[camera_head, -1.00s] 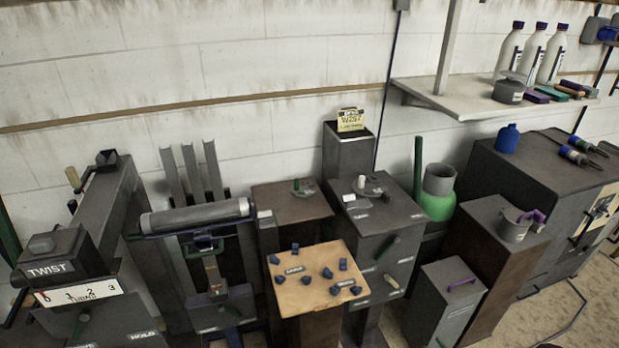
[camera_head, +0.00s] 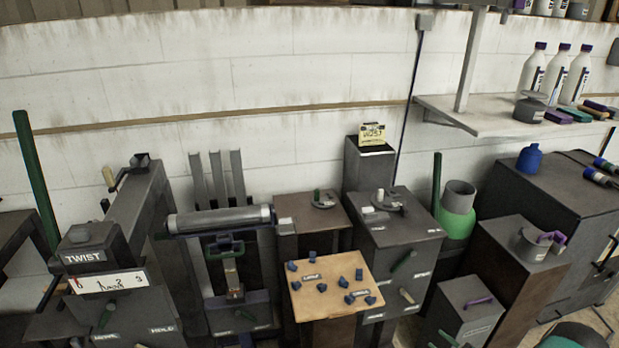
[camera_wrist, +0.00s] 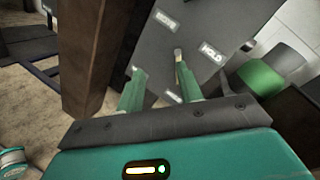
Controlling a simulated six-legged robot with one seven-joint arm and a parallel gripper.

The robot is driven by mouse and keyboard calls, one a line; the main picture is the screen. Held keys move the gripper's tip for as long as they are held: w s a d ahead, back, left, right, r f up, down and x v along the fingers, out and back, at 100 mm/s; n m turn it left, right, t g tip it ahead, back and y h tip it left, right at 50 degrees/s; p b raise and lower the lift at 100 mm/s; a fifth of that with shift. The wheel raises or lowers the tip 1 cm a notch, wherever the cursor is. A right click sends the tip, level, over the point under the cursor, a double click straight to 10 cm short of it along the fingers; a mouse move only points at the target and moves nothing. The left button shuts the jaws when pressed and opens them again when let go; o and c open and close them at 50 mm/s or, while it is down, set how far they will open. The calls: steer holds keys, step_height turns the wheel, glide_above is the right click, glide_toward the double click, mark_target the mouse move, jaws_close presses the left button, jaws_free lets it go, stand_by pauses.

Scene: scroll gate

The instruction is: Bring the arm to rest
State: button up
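My gripper (camera_wrist: 158,64) shows in the wrist view with two green fingers apart and nothing visible between them. Its fingertips point toward the front of a dark cabinet (camera_wrist: 215,28) with white labels. I cannot tell whether they touch it.
In the wrist view, a brown post (camera_wrist: 88,55) stands close on the left and a green cylinder (camera_wrist: 262,82) on the right. The head view shows a twist station (camera_head: 90,255), a board with blue pieces (camera_head: 325,305), several cabinets and a wall shelf (camera_head: 450,108).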

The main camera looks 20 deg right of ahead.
steer(key=w+a+r+n+g+y, duration=0.25)
steer(key=a+r+n+g, duration=0.2)
steer(key=a+r, duration=0.35)
steer(key=w+a+r+n+g+y, duration=0.1)
steer(key=w+a+r+n+g, duration=0.35)
steer(key=a+r, duration=0.4)
steer(key=w+a+r+n+g+y, duration=0.25)
steer(key=a+r+n, duration=0.3)
steer(key=r, duration=0.55)
steer(key=s+a+r+n+h, duration=0.9)
steer(key=s+a+r, duration=0.8)
steer(key=a+r, duration=0.2)
steer(key=shift+a+r+n+h, duration=0.25)
steer(key=shift+r+n+h, duration=0.15)
steer(key=shift+n, duration=0.45)
steer(key=shift+s, duration=0.1)
